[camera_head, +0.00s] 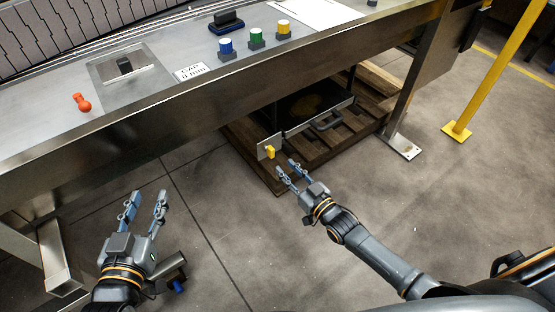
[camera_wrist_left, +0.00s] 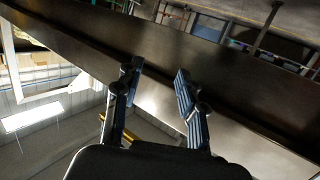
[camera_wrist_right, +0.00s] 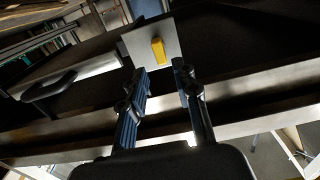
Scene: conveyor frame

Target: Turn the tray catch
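The tray catch is a small yellow tab (camera_head: 270,152) on a light metal plate (camera_head: 264,149), at the left end of the tray under the conveyor frame. In the right wrist view the yellow tab (camera_wrist_right: 158,51) stands upright on the plate, just beyond the fingertips. My left gripper (camera_head: 147,203) is open and empty, well left of the catch.
The tray sits over a wooden pallet (camera_head: 365,113) beneath the conveyor's steel front rail (camera_head: 190,112). A steel leg (camera_head: 402,110) and a yellow post (camera_head: 480,75) stand to the right. Colored buttons (camera_head: 256,37) and an orange-red knob (camera_head: 81,102) are on top.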

